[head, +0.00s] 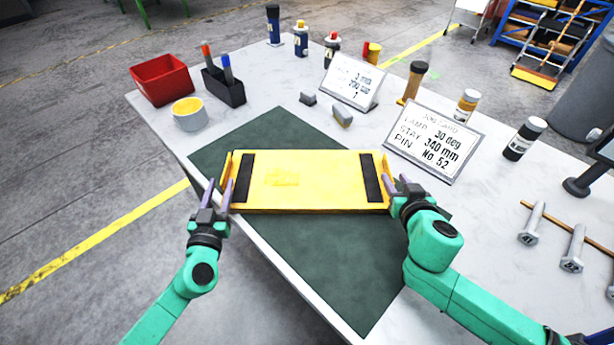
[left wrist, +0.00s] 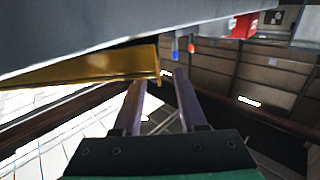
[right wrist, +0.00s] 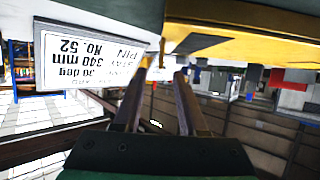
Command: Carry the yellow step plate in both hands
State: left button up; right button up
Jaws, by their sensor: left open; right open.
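The yellow step plate (head: 310,182) lies on the dark green mat (head: 325,270), with a black strip near each end. My left gripper (head: 218,192) is open at the plate's left end. In the left wrist view the plate's end lip (left wrist: 157,66) shows near and between the spread fingertips (left wrist: 160,84). My right gripper (head: 400,188) is open at the plate's right end. In the right wrist view a yellow lip (right wrist: 162,50) shows between its fingertips (right wrist: 163,72). I cannot tell whether either finger touches the plate.
Two cards, including the job card (head: 434,140), stand behind the plate. Several bottles line the back. The mat in front is clear.

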aim_at(230, 154)
pick_arm(q)
jog(key=w, duration=0.6)
jog(key=shift+w, duration=0.2)
pick_arm(e)
jog(key=x, duration=0.6)
jog(key=shift+w+f, duration=0.15)
jog(key=shift+w, duration=0.05)
pick_arm(q)
jog(key=shift+d, duration=0.1)
grip_shut()
pick_arm(e)
grip_shut()
